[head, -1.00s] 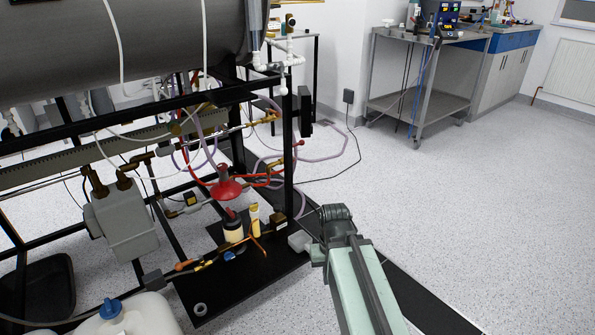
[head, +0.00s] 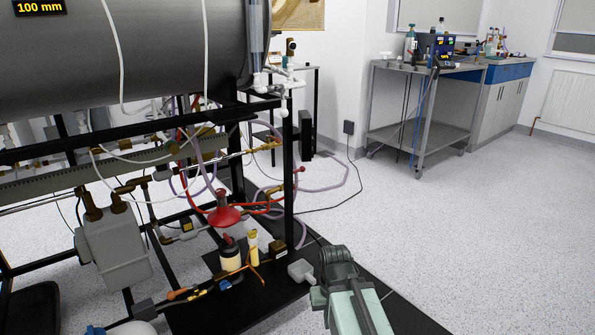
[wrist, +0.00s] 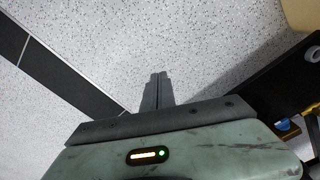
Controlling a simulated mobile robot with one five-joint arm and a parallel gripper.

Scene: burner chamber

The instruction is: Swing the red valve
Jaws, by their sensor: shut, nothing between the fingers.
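A red, round-bodied part with a narrow neck (head: 223,212), which looks like the red valve, sits low on the black-framed rig in the head view. It is left of my arm and above a white-and-black cylinder. A smaller red knob (head: 300,169) shows by the frame's right post. My gripper (wrist: 157,80) is shut and empty in the wrist view, with its fingers over speckled floor. It touches nothing there. In the head view my arm is at the lower middle, right of the red part and apart from it; my fingertips are not clear there.
The rig's black base plate (head: 262,296) lies left of my arm and also shows in the wrist view (wrist: 248,86). A yellow cylinder (head: 252,246) and a grey box (head: 113,248) are near the red part. Open floor (head: 470,240) lies to the right, before a metal trolley (head: 425,125).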

